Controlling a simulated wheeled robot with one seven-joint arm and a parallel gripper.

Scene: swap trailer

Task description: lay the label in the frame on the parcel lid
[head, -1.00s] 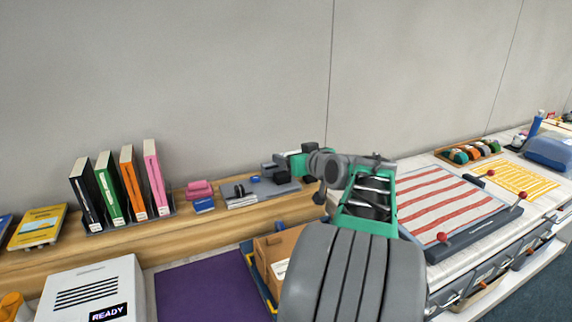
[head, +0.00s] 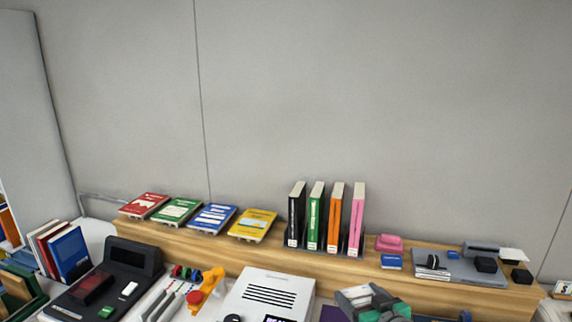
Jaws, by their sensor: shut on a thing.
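I see no label in the head view that I can make out, and neither the parcel lid nor its frame shows. Part of my own arm, grey and green, rises at the bottom edge right of centre. My gripper is not in this view, so what it holds cannot be seen. A white machine (head: 262,283) with black slots stands at the bottom centre, its dark display cut off by the lower edge. A sliver of purple mat (head: 331,314) shows just right of it.
A wooden shelf (head: 240,255) runs along the wall. It bears several flat books (head: 211,218), upright binders (head: 328,218), pink blocks (head: 389,243) and a grey tray (head: 460,268). A black device (head: 105,281) and an orange-handled tool (head: 205,286) lie at lower left.

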